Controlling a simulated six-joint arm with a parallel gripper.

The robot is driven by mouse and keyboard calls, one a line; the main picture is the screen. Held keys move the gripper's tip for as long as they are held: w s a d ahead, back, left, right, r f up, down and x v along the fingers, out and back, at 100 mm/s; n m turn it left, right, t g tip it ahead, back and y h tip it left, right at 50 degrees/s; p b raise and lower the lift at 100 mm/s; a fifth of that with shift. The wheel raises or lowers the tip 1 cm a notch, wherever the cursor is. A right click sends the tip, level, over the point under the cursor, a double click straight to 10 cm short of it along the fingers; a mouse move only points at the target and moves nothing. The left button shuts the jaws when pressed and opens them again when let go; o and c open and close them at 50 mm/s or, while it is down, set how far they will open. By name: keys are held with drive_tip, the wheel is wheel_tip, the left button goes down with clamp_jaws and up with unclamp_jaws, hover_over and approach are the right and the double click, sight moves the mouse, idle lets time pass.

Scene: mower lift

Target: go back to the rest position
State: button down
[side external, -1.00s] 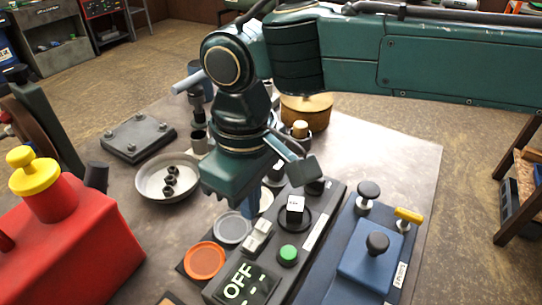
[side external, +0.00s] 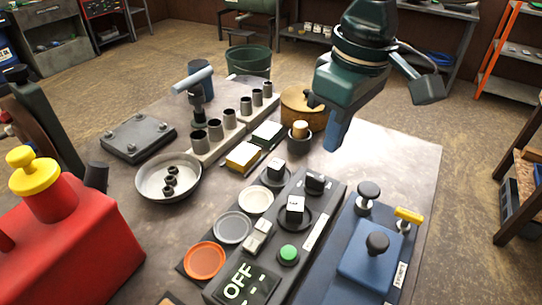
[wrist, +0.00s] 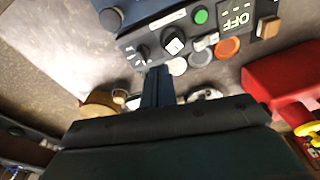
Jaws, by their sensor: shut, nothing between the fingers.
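My gripper (side external: 337,136) is shut and empty. In the side external view it hangs in the air at the upper right of the bench, fingers pointing down, above and behind the black control box. Its closed blue fingers also show in the wrist view (wrist: 158,88), in front of the control box. The control box (side external: 318,233) carries a dark display reading OFF (side external: 241,284), a green button (side external: 288,254) and black knobs with white-faced tops (side external: 295,207). Nothing touches the fingers.
A blue fixture (side external: 370,262) with black knobs stands at the right. A round wooden block (side external: 297,97) is close left of my gripper. Air above the bench is clear.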

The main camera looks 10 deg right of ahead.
drive_tip(key=s+d+r+m+t, duration=0.1)
drive_tip(key=s+d+r+m, duration=0.15)
drive_tip(key=d, duration=0.75)
drive_tip(key=s+d+r+m+t, duration=0.1)
drive_tip(key=s+d+r, duration=0.15)
drive_tip(key=d, duration=0.75)
drive_tip(key=s+d+f+m+t, duration=0.1)
drive_tip(key=s+d+f, duration=0.2)
drive_tip(key=s+d, duration=0.3)
drive_tip(key=s+d+f+m+t, duration=0.1)
drive_tip(key=s+d+f+m, duration=0.1)
drive_tip(key=s+d, duration=0.4)
drive_tip(key=shift+s+d+f+t+h, duration=0.3)
drive_tip(key=shift+s+f+h, duration=0.15)
drive_tip(key=shift+s, duration=0.75)
drive_tip(key=shift+m, duration=0.25)
